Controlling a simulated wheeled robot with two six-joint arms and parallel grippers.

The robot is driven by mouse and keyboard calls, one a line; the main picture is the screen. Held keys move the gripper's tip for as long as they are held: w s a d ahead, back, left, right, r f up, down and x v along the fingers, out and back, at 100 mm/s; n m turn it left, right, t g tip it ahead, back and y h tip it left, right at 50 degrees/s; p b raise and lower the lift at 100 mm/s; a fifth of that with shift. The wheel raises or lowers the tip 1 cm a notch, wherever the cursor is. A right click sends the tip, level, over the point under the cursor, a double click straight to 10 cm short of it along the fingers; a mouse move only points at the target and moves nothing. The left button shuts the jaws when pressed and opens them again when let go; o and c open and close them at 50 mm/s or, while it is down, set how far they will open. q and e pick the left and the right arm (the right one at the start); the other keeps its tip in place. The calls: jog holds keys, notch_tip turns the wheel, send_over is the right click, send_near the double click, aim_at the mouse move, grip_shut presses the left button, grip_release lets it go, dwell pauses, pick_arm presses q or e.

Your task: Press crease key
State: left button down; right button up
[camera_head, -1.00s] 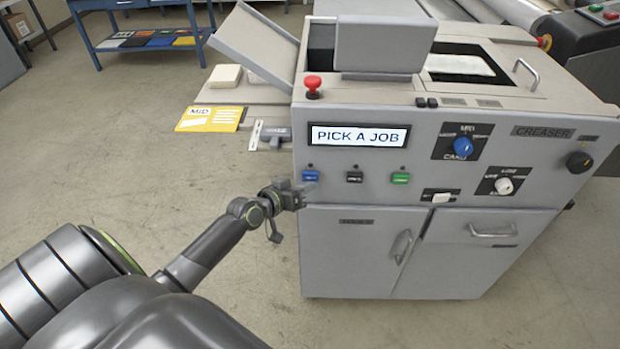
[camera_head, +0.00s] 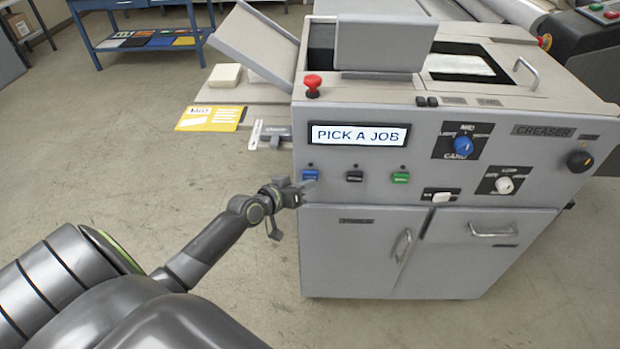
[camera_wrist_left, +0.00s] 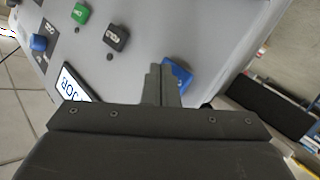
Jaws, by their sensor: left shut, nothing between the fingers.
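The creaser machine (camera_head: 330,165) has a row of three keys on its front: a blue key (camera_head: 310,174), a black key (camera_head: 354,176) and a green key (camera_head: 400,178). Their labels are too small to read, so I cannot tell which is the crease key. My left gripper (camera_head: 311,184) is shut and empty, with its tips at the blue key. In the left wrist view the fingers (camera_wrist_left: 160,75) overlap part of the blue key (camera_wrist_left: 180,77); I cannot tell if they touch it. The black key (camera_wrist_left: 116,38) is clear of them. My right gripper is not in view.
The display (camera_head: 358,135) above the keys reads "PICK A JOB". A red mushroom button (camera_head: 313,86) stands on the top left corner. Dials, a white switch and door handles are on the front. A yellow card (camera_head: 210,118) lies left. The floor in front is clear.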

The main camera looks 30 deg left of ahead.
pick_arm(q)
jog(key=shift+w+a, duration=0.25)
jog(key=shift+w, duration=0.15)
dwell(0.6)
jog(key=shift+s, duration=0.1)
jog(key=shift+s+d, duration=0.4)
jog(key=shift+s, duration=0.15)
jog(key=s+d, duration=0.1)
jog(key=s+d+p, duration=0.1)
jog(key=s, duration=0.1)
jog(key=s+d+p, duration=0.1)
jog(key=s, duration=0.1)
dwell(0.5)
dwell(0.3)
